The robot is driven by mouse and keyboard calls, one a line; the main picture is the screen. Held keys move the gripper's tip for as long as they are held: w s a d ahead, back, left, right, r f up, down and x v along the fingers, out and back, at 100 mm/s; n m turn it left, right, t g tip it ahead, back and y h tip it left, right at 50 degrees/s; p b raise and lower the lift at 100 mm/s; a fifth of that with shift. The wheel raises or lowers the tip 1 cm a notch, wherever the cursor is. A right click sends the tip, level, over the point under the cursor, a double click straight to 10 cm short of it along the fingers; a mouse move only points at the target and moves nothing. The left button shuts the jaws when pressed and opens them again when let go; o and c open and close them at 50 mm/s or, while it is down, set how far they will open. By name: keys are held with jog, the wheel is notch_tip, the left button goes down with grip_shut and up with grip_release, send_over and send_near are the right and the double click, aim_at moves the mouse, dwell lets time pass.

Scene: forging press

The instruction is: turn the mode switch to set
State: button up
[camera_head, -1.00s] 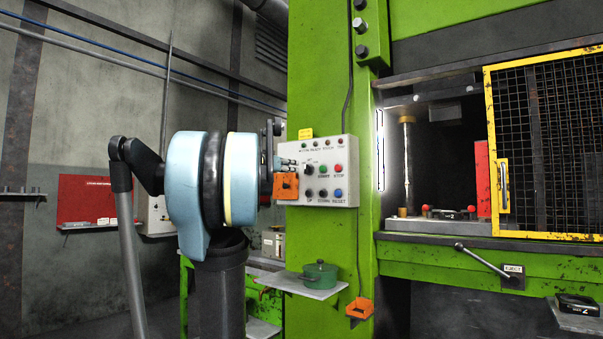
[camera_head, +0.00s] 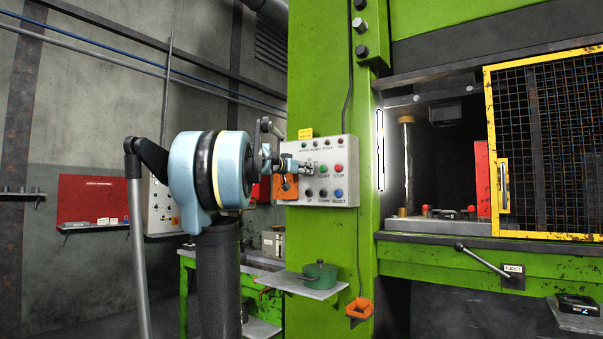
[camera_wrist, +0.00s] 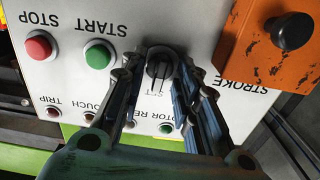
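The mode switch (camera_wrist: 160,68) is a black round knob with a raised grip bar on the grey control panel (camera_head: 343,149). In the wrist view, which shows the panel upside down, a SET label lies just below the knob. My gripper (camera_wrist: 160,62) reaches to the panel with one finger on each side of the knob. Narrow gaps show between the fingers and the knob, so it looks open around it. In the head view my gripper (camera_head: 303,167) is at the panel's upper left and mostly hides the knob. The knob's exact angle is hard to tell.
Beside the switch are a green START button (camera_wrist: 98,55) and a red STOP button (camera_wrist: 39,46). An orange box with a black knob (camera_wrist: 265,48) is close to the right finger in the wrist view. A green pot (camera_head: 320,274) stands on a shelf below the panel.

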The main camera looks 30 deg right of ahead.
grip_shut()
jog(key=shift+n, duration=0.3)
grip_release()
jog(key=shift+w, duration=0.1)
jog(key=shift+a, duration=0.15)
jog(key=v, duration=1.1)
jog(key=shift+s+a, duration=0.2)
jog(key=shift+a, duration=0.15)
jog(key=shift+f, duration=0.1)
